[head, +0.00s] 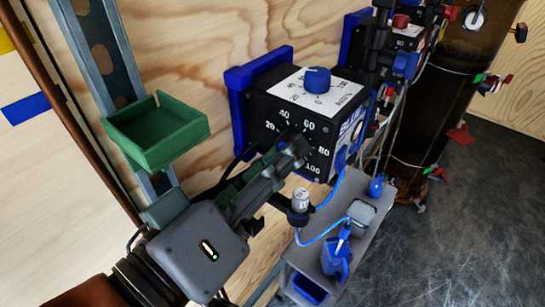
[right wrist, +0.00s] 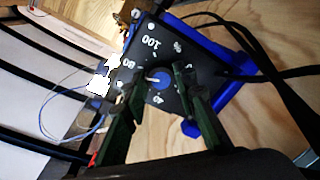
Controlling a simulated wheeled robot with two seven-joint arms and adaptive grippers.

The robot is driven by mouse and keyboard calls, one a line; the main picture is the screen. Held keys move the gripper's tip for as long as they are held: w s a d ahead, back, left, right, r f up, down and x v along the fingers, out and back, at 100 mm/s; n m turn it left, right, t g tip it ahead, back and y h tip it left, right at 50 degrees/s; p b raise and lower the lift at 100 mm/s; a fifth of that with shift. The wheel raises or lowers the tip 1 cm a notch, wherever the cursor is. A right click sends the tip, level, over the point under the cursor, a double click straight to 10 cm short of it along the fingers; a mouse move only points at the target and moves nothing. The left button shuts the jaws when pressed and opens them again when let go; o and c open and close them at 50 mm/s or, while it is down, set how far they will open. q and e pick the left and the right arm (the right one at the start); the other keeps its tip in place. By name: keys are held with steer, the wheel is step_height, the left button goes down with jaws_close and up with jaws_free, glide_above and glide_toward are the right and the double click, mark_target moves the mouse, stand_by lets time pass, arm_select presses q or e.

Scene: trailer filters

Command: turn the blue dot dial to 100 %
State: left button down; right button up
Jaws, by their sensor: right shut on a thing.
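The blue dot dial shows in the right wrist view (right wrist: 162,79) as a round blue centre with a pale mark on its left side, on a black panel with white numbers around it. In the head view the same numbered face is on the front of the black box (head: 318,125), and my gripper hides the dial. My right gripper (head: 299,145) reaches in from the lower left, its fingers on either side of the dial (right wrist: 161,83), shut on it. The pale mark points away from the 100, but its exact reading is unclear. My left gripper is not in view.
A blue knob (head: 317,79) sits on the white plate on top of the box. A green tray (head: 155,131) is on the wall at left. A grey shelf (head: 332,235) with blue parts and a cable stands below right. Dark floor (head: 450,240) is clear at right.

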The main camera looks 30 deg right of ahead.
steer(key=shift+w+f+m+h+b, duration=0.15)
steer(key=shift+m+b, duration=0.25)
steer(key=shift+m, duration=2.05)
steer(key=shift+s+m+h+b, duration=0.15)
steer(key=shift+m+b, duration=0.25)
steer(key=shift+m, duration=2.05)
steer(key=shift+w, duration=0.15)
steer(key=o, duration=1.2)
steer(key=shift+c, duration=0.2)
steer(key=shift+a, duration=0.1)
steer(key=v, duration=1.2)
